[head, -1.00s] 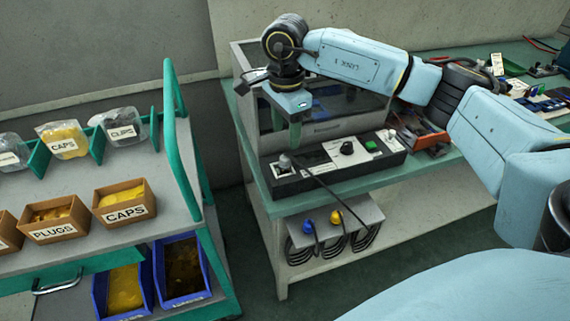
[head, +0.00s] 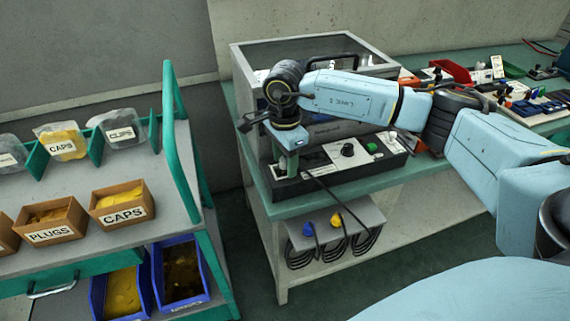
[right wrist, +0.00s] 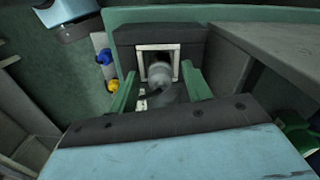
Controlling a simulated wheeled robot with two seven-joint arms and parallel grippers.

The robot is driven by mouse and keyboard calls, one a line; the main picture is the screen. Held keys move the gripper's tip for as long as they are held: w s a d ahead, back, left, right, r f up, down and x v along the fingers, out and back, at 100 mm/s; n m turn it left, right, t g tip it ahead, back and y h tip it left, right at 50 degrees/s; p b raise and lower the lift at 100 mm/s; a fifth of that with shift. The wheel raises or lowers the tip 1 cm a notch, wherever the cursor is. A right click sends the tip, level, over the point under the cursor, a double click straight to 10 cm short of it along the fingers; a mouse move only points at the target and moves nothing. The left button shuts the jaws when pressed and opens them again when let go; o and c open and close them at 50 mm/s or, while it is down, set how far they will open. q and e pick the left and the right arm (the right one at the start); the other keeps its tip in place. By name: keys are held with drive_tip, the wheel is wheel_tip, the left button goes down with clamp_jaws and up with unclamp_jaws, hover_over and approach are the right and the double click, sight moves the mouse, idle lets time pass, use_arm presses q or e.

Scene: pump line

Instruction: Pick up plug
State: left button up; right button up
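A grey plug (right wrist: 160,75) sits at a white-framed socket (right wrist: 158,52) on the end of the dark control box (head: 345,163), with a dark cable running from it. My right gripper (head: 287,166) points down over the left end of that box. In the right wrist view its two green fingers (right wrist: 160,90) stand apart, one on each side of the plug, with gaps visible. In the head view the fingers and hand hide the plug.
Blue (head: 308,229) and yellow (head: 335,220) connectors with coiled cables hang below the bench. A green-framed cart (head: 170,140) with cartons stands left; open floor lies between.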

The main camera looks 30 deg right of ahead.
drive_tip(key=c, duration=0.5)
use_arm(q)
drive_tip(key=shift+s, duration=0.3)
use_arm(e)
drive_tip(key=c, duration=0.5)
